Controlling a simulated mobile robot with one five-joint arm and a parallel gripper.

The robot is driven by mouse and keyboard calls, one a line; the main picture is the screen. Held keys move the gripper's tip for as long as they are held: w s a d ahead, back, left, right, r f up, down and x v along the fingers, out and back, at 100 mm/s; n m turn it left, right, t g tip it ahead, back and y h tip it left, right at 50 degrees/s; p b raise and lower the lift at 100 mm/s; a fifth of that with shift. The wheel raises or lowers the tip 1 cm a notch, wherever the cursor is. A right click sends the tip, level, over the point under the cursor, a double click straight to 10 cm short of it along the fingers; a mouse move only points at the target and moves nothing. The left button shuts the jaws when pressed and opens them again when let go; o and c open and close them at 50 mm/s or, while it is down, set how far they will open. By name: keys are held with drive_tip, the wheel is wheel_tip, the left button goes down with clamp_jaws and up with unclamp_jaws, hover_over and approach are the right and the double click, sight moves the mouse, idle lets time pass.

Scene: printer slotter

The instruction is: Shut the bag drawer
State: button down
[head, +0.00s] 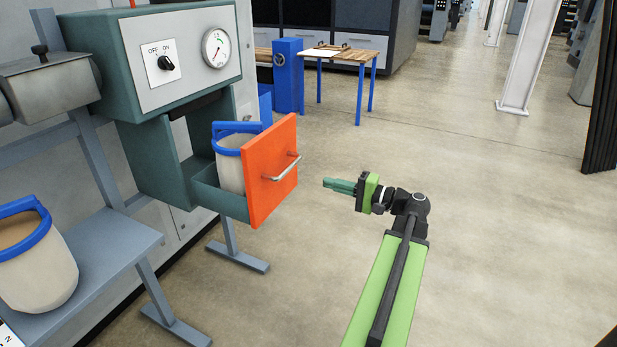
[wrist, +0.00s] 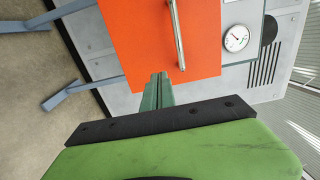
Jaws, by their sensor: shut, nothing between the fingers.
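The bag drawer (head: 222,194) is pulled out of the teal machine housing. Its orange front panel (head: 262,200) has a silver bar handle (head: 281,168). A white bag with a blue rim (head: 230,168) stands in the drawer. My gripper (head: 326,183) is shut and empty, to the right of the orange front and apart from it in the head view. In the wrist view the shut fingers (wrist: 158,78) point at the orange panel (wrist: 137,42), beside the lower end of the handle (wrist: 177,35). Whether they touch the panel cannot be told there.
A teal control box (head: 180,55) with a dial and OFF/ON switch sits above the drawer. A second bag (head: 35,265) stands on a grey shelf (head: 105,250) at left. The floor (head: 490,200) on the right is clear; a blue-legged table (head: 345,55) stands behind.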

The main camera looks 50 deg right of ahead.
drive_tip(key=x, duration=1.3)
drive_tip(key=shift+w+d, duration=0.1)
